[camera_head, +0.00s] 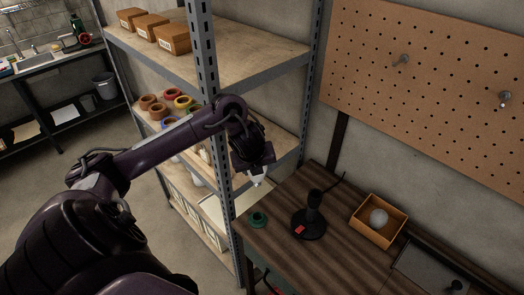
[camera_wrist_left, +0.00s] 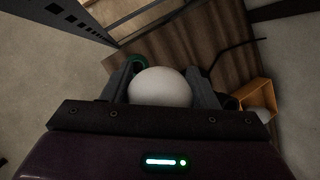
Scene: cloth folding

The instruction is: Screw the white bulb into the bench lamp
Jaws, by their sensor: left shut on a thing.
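My left gripper (camera_head: 256,168) is shut on a white bulb (camera_head: 258,180). Only the bulb's lower end shows below the jaws in the head view. In the left wrist view, the rounded white bulb (camera_wrist_left: 160,87) sits between the two fingers of my left gripper (camera_wrist_left: 165,85). The black bench lamp (camera_head: 311,215) stands upright on the wooden bench, with a round base and a red patch. The gripper is up and to the left of the lamp in the head view, apart from it. My right gripper is not in view.
An orange open box (camera_head: 363,234) with a pale round bulb (camera_head: 378,217) stands right of the lamp. A green ring-shaped object (camera_head: 258,219) lies at the bench's left edge. A metal shelf post (camera_head: 205,80) rises close to my left arm. A grey tray (camera_head: 430,268) lies front right.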

